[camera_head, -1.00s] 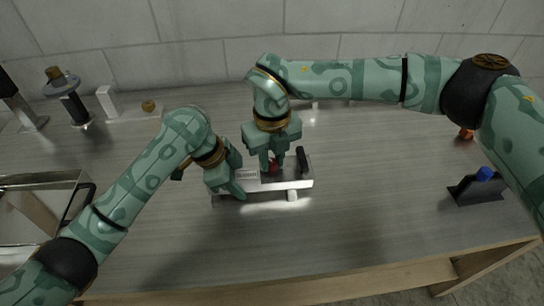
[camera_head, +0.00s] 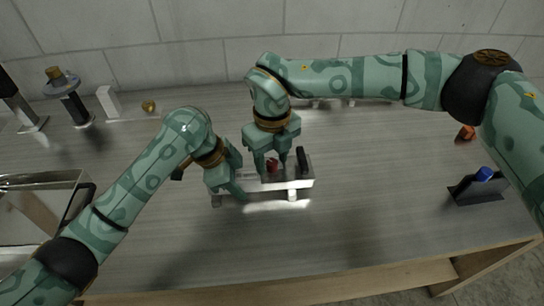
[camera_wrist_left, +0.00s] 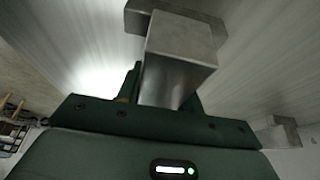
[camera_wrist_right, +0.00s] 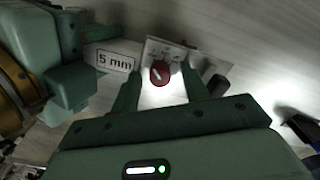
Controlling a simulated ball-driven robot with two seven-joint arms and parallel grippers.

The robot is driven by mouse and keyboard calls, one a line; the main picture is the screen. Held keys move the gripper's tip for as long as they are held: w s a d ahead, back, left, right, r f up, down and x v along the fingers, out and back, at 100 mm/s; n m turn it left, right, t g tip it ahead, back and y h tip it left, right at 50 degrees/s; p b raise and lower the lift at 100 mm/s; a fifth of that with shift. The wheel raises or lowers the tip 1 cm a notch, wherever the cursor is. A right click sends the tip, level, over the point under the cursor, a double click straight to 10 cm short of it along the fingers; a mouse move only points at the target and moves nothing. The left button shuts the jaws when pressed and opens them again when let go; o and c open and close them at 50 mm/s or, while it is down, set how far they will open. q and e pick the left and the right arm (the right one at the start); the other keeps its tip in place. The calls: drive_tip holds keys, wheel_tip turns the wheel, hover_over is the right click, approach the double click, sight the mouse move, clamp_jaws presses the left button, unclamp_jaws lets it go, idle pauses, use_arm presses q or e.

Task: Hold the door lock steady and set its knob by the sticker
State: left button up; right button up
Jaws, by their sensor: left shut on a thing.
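The door lock is a grey metal plate (camera_head: 268,186) on the table, with a red knob (camera_head: 272,165) and a black handle (camera_head: 302,160). In the right wrist view the knob (camera_wrist_right: 160,73) shows a white pointer tilted to the upper left, with small, unreadable dial marks around it. A white sticker (camera_wrist_right: 115,61) beside it reads "5 mm". My left gripper (camera_head: 236,192) is shut on the lock's left end; the left wrist view shows grey metal (camera_wrist_left: 180,65) between its fingers. My right gripper (camera_wrist_right: 161,95) is open above the knob, one finger on either side, apart from it.
A blue-topped item (camera_head: 484,174) sits in a black holder at the right, with an orange item (camera_head: 466,132) behind. A metal-rimmed tray (camera_head: 40,180) is at the left. A white block (camera_head: 108,101) and gold piece (camera_head: 148,106) stand at the back. The front table is clear.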

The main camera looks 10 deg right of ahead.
sight(272, 161)
wheel_tip(272, 161, up, 12)
idle(0.6)
use_arm(q)
drive_tip(key=o, duration=1.3)
